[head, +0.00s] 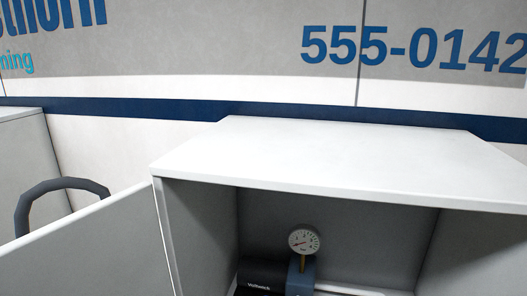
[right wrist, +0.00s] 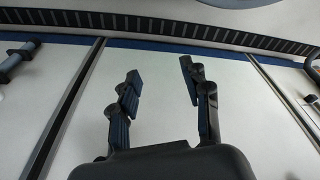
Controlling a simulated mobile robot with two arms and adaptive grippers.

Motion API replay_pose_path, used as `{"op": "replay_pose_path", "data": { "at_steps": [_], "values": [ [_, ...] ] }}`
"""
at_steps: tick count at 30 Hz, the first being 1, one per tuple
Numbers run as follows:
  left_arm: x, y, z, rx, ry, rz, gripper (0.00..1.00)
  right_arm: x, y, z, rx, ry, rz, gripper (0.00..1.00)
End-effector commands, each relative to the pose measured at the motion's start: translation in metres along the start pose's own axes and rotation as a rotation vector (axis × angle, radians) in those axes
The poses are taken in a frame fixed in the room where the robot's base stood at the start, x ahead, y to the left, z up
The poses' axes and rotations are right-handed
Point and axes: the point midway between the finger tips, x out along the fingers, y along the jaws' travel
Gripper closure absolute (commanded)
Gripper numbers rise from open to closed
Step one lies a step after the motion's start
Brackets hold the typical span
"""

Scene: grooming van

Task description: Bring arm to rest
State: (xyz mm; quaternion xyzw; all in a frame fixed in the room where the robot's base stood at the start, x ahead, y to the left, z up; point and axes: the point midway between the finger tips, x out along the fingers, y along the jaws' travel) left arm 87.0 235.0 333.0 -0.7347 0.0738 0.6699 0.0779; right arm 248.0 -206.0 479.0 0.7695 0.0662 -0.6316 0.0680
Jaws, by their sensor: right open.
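My right gripper (right wrist: 160,85) shows in the right wrist view with its two dark fingers apart and nothing between them. Behind the fingers is a flat white panel with dark seams. Neither gripper shows in the head view, and my left gripper is in no view. In the head view a white cabinet (head: 335,160) stands open at the front. Inside it a round dial gauge (head: 304,240) sits on a brass stem above a blue and black device (head: 300,279).
An open cabinet door (head: 90,250) reaches out to the left. A dark curved handle or hose (head: 62,185) rises behind it, by another white cabinet (head: 22,150). The van wall (head: 200,50) with lettering is behind. In the right wrist view a blue-grey bar (right wrist: 17,60) is at the left.

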Motion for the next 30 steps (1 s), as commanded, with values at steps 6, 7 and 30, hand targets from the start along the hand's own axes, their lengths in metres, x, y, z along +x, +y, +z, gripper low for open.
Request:
{"op": "replay_pose_path", "data": {
  "at_steps": [6, 7, 30],
  "values": [
    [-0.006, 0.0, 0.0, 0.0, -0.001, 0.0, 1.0, 0.069, -0.004, 0.084, -0.012, -0.058, -0.006, 0.53],
    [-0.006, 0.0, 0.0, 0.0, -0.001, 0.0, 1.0, 0.075, -0.004, 0.096, -0.013, -0.065, -0.006, 0.53],
    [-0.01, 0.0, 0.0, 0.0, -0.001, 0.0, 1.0, 0.102, -0.005, 0.186, -0.025, -0.103, -0.009, 0.53]
  ]
}}
